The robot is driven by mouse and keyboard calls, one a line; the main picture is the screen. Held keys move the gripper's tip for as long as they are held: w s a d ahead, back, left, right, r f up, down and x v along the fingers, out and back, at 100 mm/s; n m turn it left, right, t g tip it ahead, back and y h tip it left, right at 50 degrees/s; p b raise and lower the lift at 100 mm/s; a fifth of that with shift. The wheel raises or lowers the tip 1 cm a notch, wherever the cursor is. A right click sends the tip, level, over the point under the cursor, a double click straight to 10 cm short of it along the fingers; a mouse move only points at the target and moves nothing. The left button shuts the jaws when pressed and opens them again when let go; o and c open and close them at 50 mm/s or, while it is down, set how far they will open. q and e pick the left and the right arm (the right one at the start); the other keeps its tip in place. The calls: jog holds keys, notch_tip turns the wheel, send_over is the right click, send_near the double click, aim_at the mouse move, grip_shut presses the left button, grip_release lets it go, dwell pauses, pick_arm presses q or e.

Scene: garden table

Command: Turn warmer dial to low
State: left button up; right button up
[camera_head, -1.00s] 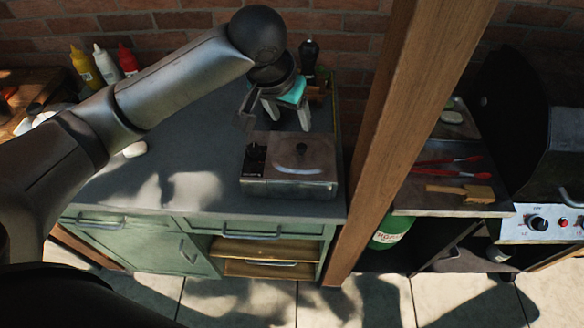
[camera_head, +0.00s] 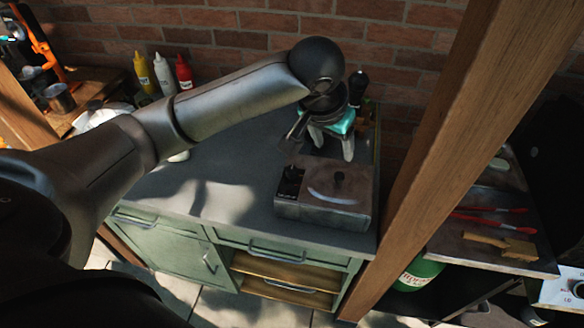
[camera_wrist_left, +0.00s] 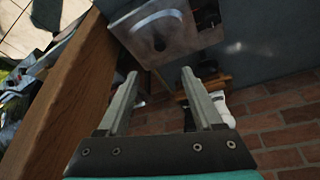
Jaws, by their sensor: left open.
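The warmer (camera_head: 350,214) is a low metal box with a dark knobbed lid, on the right end of the grey counter. Its dark control block (camera_head: 290,183) is at the left side; the dial's setting is too small to read. My left gripper (camera_head: 332,145), with teal trim and pale fingers, hangs open and empty behind the warmer, apart from it. In the left wrist view the open fingers (camera_wrist_left: 159,78) have nothing between them, and the warmer (camera_wrist_left: 170,35) lies beyond them at the top. My right gripper is not in view.
A wooden post (camera_head: 455,130) stands just right of the counter (camera_head: 215,195). Sauce bottles (camera_head: 165,74) stand at the back left, near the brick wall. A dark bottle (camera_head: 357,87) is behind my gripper. A side shelf with red tongs (camera_head: 490,217) lies beyond the post.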

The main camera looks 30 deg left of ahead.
pick_arm(q)
jog(key=m+g+p, duration=0.1)
jog(key=m+g, duration=0.3)
jog(key=g, duration=0.1)
send_over(291, 169)
jog(key=shift+y, duration=0.3)
notch_tip(291, 169, down, 14)
jog(key=shift+d+f, duration=0.1)
jog(key=shift+f, duration=0.15)
jog(key=shift+c, duration=0.2)
grip_shut()
